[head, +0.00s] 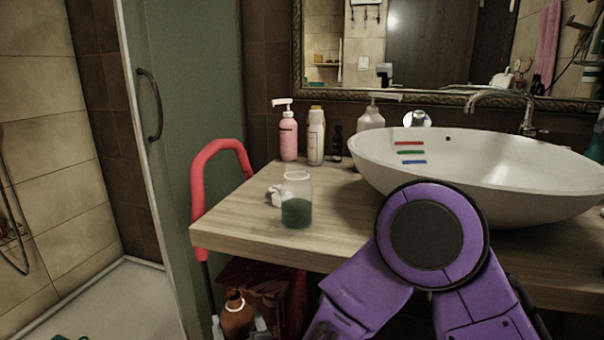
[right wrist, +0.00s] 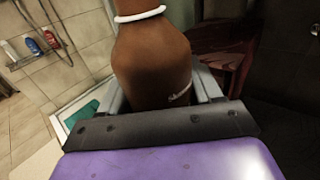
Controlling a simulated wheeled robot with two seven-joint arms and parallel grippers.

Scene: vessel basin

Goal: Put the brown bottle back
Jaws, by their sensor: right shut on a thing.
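The brown bottle (head: 236,316) shows low in the head view, below the counter's front edge, with a pale ring around its neck. In the right wrist view the brown bottle (right wrist: 152,60) fills the upper middle, its white ring at the top. My right gripper (right wrist: 157,90) is shut on the bottle's body, one grey finger on each side. The bottle's lower end is hidden behind the gripper. In the head view my purple right arm covers the lower right. My left gripper is not in view.
The wooden counter (head: 240,226) bears a glass jar of green liquid (head: 296,212), a pink pump bottle (head: 288,136), a white bottle (head: 316,137), a small dark bottle (head: 337,143) and a white basin (head: 480,165). A red rail (head: 197,200) stands at its left end.

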